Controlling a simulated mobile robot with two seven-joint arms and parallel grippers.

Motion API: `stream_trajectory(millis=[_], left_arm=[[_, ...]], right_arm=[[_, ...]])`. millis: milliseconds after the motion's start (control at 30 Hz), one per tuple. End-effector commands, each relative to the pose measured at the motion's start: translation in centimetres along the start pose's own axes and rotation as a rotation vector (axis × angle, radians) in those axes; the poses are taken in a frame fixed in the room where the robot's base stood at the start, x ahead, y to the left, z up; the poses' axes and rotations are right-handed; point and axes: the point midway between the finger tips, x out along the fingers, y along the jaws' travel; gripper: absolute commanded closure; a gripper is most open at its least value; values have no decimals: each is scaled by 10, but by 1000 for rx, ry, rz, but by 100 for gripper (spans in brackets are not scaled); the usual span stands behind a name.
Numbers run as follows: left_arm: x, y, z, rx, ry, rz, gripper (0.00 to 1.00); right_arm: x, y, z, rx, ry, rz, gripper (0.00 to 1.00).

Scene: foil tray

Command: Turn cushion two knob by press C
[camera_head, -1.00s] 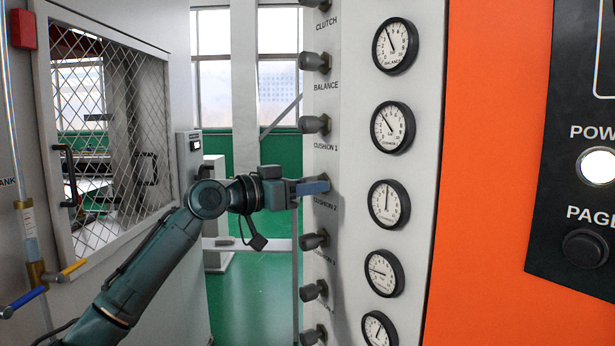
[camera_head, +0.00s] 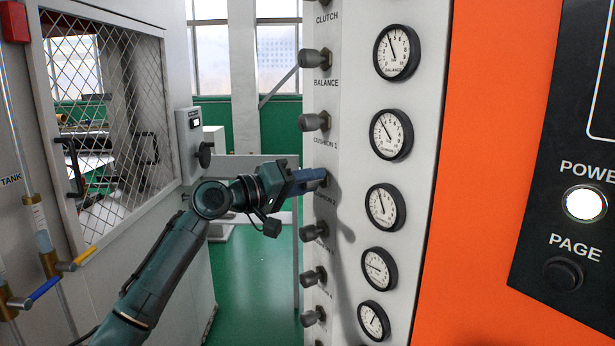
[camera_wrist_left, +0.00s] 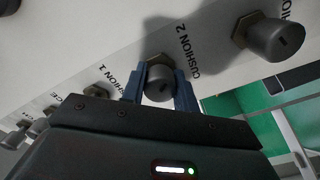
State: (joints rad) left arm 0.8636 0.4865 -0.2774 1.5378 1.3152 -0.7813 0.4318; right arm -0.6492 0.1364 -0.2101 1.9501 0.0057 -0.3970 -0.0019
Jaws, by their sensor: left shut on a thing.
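The cushion two knob (camera_wrist_left: 159,84) is a dark grey cylinder on the pale panel, by the label CUSHION 2 in the left wrist view. My left gripper (camera_wrist_left: 160,90) has its blue fingers on both sides of this knob and is shut on it. In the head view my left gripper (camera_head: 308,178) reaches the panel from the left and mostly hides the knob. The cushion two gauge (camera_head: 385,207) is to the right of the gripper, its needle pointing near the top, slightly left. My right gripper is not in view.
The cushion 1 knob (camera_head: 314,122) is just above, and another knob (camera_head: 313,232) just below. The balance knob (camera_head: 315,58) is higher. A mesh window door (camera_head: 165,100) with a handle stands at left. Green floor (camera_head: 255,270) shows between door and panel.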

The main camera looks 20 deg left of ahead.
Motion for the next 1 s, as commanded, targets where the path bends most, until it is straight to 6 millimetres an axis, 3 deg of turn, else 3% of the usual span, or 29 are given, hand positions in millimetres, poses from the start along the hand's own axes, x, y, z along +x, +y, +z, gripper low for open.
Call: stream_trajectory(millis=[767, 800, 1000], left_arm=[[0, 1, 0, -98, 1, 2, 93], [0, 1, 0, -98, 1, 2, 67], [0, 0, 0, -97, 1, 1, 51]], right_arm=[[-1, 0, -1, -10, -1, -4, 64], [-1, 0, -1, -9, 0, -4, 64], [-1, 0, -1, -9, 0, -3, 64]])
